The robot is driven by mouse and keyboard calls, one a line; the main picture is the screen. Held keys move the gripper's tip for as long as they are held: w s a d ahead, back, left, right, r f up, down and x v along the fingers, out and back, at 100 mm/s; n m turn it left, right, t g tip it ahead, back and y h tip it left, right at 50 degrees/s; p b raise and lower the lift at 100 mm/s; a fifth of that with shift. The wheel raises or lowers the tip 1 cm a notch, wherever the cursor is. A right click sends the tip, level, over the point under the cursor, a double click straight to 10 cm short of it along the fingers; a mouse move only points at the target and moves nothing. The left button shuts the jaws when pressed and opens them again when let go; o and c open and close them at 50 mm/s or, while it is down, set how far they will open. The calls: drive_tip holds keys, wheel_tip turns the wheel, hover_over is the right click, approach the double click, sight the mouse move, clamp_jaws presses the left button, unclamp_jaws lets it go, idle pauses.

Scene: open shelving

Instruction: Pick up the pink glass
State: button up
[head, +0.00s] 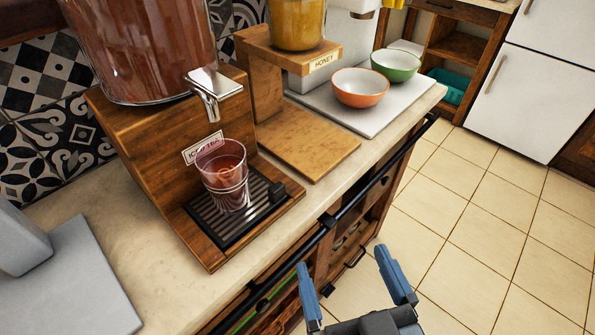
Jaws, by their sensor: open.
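The pink glass (225,177) stands upright on the dark ridged drip tray of a wooden drink dispenser, below its metal spout. It is see-through, and a reddish colour shows inside its upper part. My gripper (342,258) is at the lower middle of the head view, with its two blue fingers spread apart and nothing between them. It is to the right of the glass and clear of it, over the floor side of the counter edge.
The dispenser (150,130) has a metal tap (207,92) right above the glass. A honey stand (310,150), an orange bowl (360,98) and a green bowl (397,75) stand further along. A black rail (330,217) runs along the counter front. The tiled floor (470,220) is clear.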

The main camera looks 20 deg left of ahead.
sight(225, 169)
drive_tip(key=a+r+y, duration=0.1)
drive_tip(key=a+r, duration=0.1)
drive_tip(key=a, duration=0.3)
drive_tip(key=w+a+r+n+g+y, duration=0.1)
drive_tip(key=a+r, duration=0.2)
drive_tip(key=a, duration=0.2)
drive_tip(key=a+r+n+y, duration=0.1)
drive_tip(key=a+r, duration=0.1)
drive_tip(key=a, duration=0.3)
drive_tip(key=shift+w+r, duration=0.25)
drive_tip(key=x, duration=0.7)
drive_tip(key=shift+a+f+p, duration=0.2)
drive_tip(key=shift+a+p, duration=0.1)
drive_tip(key=c, duration=1.5)
drive_tip(key=shift+c, duration=0.8)
drive_tip(key=shift+r, duration=0.2)
